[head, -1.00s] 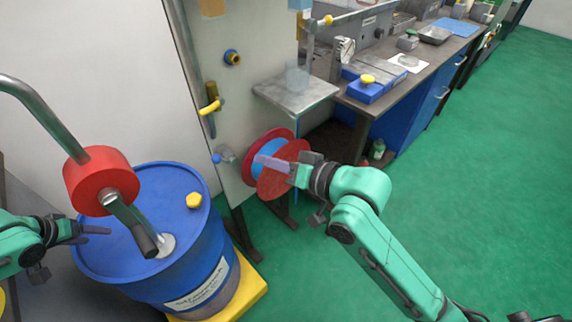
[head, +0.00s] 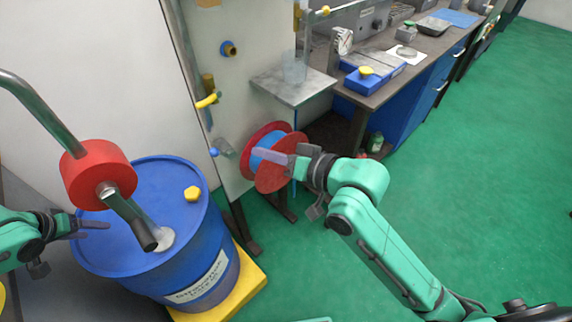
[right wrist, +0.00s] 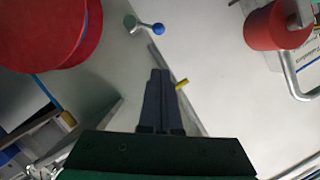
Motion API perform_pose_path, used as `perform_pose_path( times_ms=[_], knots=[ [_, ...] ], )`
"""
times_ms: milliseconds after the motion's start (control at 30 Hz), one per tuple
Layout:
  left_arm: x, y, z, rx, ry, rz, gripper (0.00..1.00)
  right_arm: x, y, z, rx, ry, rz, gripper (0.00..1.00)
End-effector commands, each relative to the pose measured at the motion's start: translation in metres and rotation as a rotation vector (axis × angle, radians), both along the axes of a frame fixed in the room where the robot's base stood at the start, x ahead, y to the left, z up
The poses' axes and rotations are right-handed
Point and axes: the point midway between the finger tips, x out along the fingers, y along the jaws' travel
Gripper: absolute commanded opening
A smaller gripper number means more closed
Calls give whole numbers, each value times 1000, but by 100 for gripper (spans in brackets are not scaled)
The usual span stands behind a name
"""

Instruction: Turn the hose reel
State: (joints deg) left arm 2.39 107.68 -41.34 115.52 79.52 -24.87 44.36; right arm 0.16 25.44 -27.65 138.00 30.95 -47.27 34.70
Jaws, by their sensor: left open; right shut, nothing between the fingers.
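The hose reel (head: 268,187) has red flanges with blue hose wound between them and is mounted on the pale upright panel. In the right wrist view its red flange (right wrist: 45,32) fills the upper left. My right gripper (head: 258,153) is shut and empty, its fingers in front of the reel in the head view; whether they touch it I cannot tell. In the right wrist view the shut fingers (right wrist: 159,78) point toward the panel, to the right of the reel. My left gripper (head: 108,230) is open and empty over the left side of the blue drum.
The blue drum (head: 205,262) with a pump, red cylinder (head: 98,174) and crank stands at the left on a yellow base. A small valve with a blue knob (head: 214,152) sits left of the reel. A workbench (head: 375,92) stands behind; green floor at right is clear.

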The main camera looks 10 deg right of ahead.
Motion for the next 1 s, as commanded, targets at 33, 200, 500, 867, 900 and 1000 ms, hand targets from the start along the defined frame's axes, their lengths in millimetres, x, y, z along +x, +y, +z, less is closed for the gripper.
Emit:
perform_pose_path(
  times_ms=[33, 200, 500, 867, 900, 1000],
  knots=[
    [0, 0, 0, 0, 0, 0, 66, 0, 0, 0, 0, 0, 0, 0],
    [0, 0, 0, 0, 0, 0, 66, 14, -12, -12, 94, 86, -62, 54],
    [0, 0, 0, 0, 0, 0, 66, 72, -157, -159, 1064, 742, -665, 60],
    [0, 0, 0, 0, 0, 0, 66, 100, -175, -201, 1275, 830, -781, 60],
    [0, 0, 0, 0, 0, 0, 66, 111, -172, -204, 1274, 829, -781, 60],
    [0, 0, 0, 0, 0, 0, 66, 135, -163, -210, 1271, 828, -781, 60]
  ],
)
